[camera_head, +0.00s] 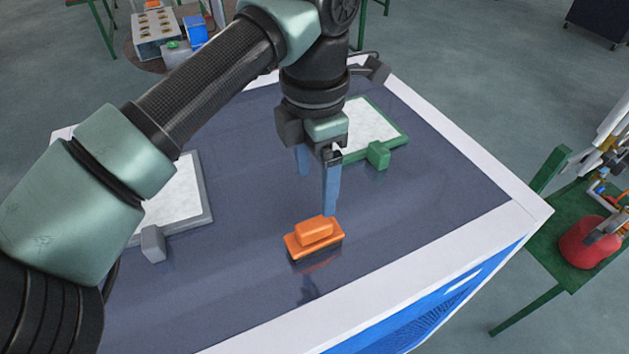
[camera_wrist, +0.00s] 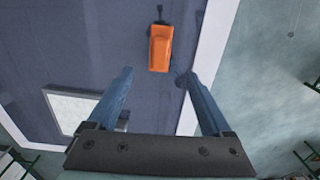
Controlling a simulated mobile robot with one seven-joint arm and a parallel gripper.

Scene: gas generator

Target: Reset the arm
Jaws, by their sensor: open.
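My gripper (camera_head: 316,185) hangs from my arm above the dark table top (camera_head: 420,215), with its blue fingers pointing down. In the wrist view my gripper (camera_wrist: 158,95) has its two fingers wide apart with nothing between them. An orange block-like object with a handle-shaped top (camera_head: 314,236) lies on the table just below and in front of the fingers. The orange object (camera_wrist: 161,47) also shows in the wrist view, ahead of the fingertips and apart from them.
A green-framed white panel (camera_head: 372,125) lies behind my gripper. A grey-framed white panel (camera_head: 180,195) lies to the left, partly hidden by my arm. A green bench with a red rounded object (camera_head: 588,243) stands at the right. The table's front right is clear.

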